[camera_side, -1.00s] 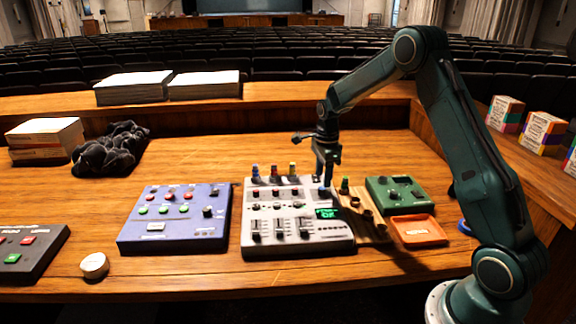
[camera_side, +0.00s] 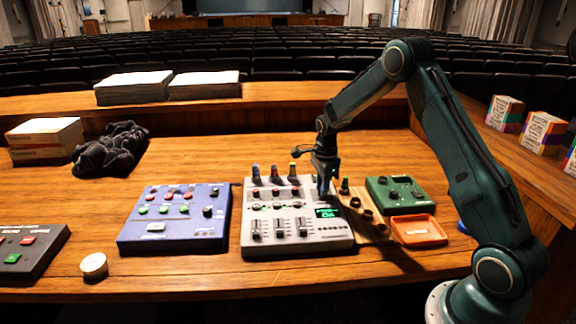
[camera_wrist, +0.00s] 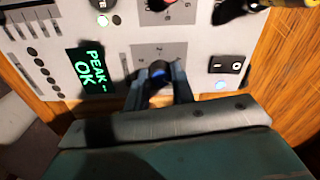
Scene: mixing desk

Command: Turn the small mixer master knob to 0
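The small mixer (camera_side: 285,243) is a pale grey box with coloured knobs, faders and a green-lit display (camera_side: 327,212), in the middle of the desk. In the wrist view the display (camera_wrist: 86,70) reads "PEAK OK". My gripper (camera_side: 324,188) points down over the mixer's right upper part. In the wrist view a dark knob with a blue top (camera_wrist: 160,71) sits between the fingertips of my gripper (camera_wrist: 163,82). The fingers flank it closely; whether they press on it I cannot tell. The knob's pointer is not readable, and the side view hides the knob behind the gripper.
Left of the mixer is a blue control box (camera_side: 174,235). To the right are a wooden strip with dark knobs (camera_side: 379,229), a green box (camera_side: 396,193) and an orange tray (camera_side: 419,240).

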